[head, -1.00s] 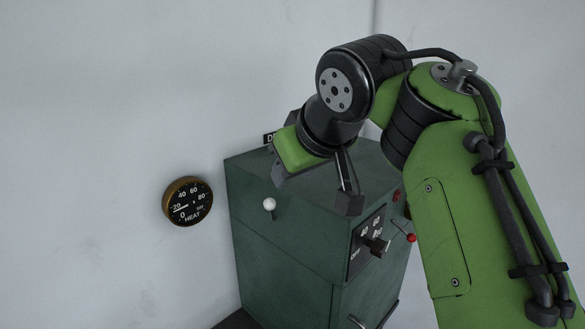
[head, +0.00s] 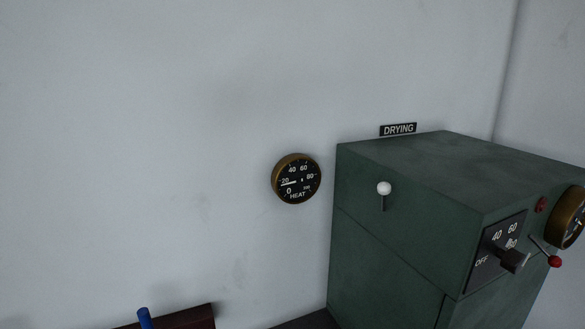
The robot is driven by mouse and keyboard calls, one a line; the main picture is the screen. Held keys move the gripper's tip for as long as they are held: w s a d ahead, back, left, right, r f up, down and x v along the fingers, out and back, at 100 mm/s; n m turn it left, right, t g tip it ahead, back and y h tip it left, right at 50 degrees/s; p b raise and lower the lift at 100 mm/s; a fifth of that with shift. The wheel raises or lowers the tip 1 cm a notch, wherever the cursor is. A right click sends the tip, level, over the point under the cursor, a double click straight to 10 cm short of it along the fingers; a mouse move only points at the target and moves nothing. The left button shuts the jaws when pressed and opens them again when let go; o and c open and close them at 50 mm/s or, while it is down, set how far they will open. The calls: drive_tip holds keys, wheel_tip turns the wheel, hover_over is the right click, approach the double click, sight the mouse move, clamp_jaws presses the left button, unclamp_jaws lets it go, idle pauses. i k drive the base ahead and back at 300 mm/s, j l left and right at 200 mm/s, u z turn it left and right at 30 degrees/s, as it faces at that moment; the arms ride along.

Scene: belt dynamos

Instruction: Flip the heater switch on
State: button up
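The green heater cabinet (head: 400,245) stands at the right of the head view, under a "DRYING" sign (head: 398,129). A white-knobbed lever (head: 384,189) is on its left face, knob up. On its right face are a dark rotary switch (head: 513,259) on a plate marked OFF, 40, 60 and 80, and a red-knobbed lever (head: 555,261) slanting down to the right. Which of these is the heater switch I cannot tell. My gripper is out of view.
A round HEAT gauge (head: 297,178) is on the wall, its needle near the low end. Another brass-rimmed gauge (head: 568,217) is cut off at the right edge, near a small red part (head: 541,204). A blue object (head: 145,317) stands beside a dark red-brown edge (head: 195,318) at the bottom.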

sight(554, 261)
drive_tip(key=z, duration=1.45)
